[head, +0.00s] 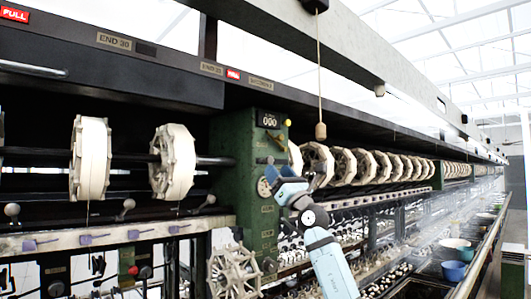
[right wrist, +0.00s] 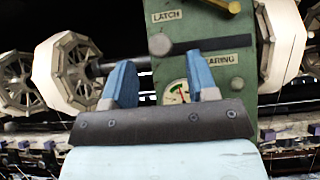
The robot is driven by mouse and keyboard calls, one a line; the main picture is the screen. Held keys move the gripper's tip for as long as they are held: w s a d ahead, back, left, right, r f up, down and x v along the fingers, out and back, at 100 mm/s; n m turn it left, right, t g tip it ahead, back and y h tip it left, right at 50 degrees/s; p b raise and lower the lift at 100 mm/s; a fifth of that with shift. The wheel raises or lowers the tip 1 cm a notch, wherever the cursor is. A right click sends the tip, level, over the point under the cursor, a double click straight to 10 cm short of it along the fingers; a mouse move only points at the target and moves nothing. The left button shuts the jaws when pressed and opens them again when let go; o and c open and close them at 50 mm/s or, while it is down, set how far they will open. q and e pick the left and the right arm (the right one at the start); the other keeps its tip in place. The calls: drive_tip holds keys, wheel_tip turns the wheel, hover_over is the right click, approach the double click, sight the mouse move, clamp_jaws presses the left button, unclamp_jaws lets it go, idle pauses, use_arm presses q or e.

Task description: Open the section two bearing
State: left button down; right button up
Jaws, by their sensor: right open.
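The green section housing (head: 232,165) stands at the centre of the head view, with a "000" counter on top. In the right wrist view the housing (right wrist: 215,95) carries plates reading "LATCH" and, partly hidden, "BEARING" (right wrist: 226,60). A dark bar with a round grey end (right wrist: 160,45) lies across it between the two plates. A yellow lever (right wrist: 222,5) shows above, and a round dial (right wrist: 178,90) below. My right gripper (right wrist: 162,78) is open and empty, its blue fingers just below the bar. It also shows before the housing in the head view (head: 288,180). My left gripper is out of view.
White reels (head: 92,160) sit on a shaft left of the housing, and a long row of reels (head: 370,165) runs away to the right. A cord with a wooden handle (head: 320,130) hangs above my right arm. Basins and bowls (head: 455,262) line the right side.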

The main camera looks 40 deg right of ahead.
sight(271, 159)
drive_tip(key=p+x, duration=0.1)
drive_tip(key=x, duration=0.5)
drive_tip(key=shift+s+r, duration=0.15)
drive_tip(key=shift+r, duration=0.1)
drive_tip(key=shift+w+r+p, duration=0.3)
drive_tip(key=shift+w, duration=0.3)
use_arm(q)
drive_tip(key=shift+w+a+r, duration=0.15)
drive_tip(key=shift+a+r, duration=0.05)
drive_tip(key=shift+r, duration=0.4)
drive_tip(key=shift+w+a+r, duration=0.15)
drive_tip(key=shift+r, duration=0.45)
use_arm(e)
drive_tip(key=shift+c, duration=0.9)
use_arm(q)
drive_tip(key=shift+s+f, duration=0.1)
use_arm(e)
clamp_jaws()
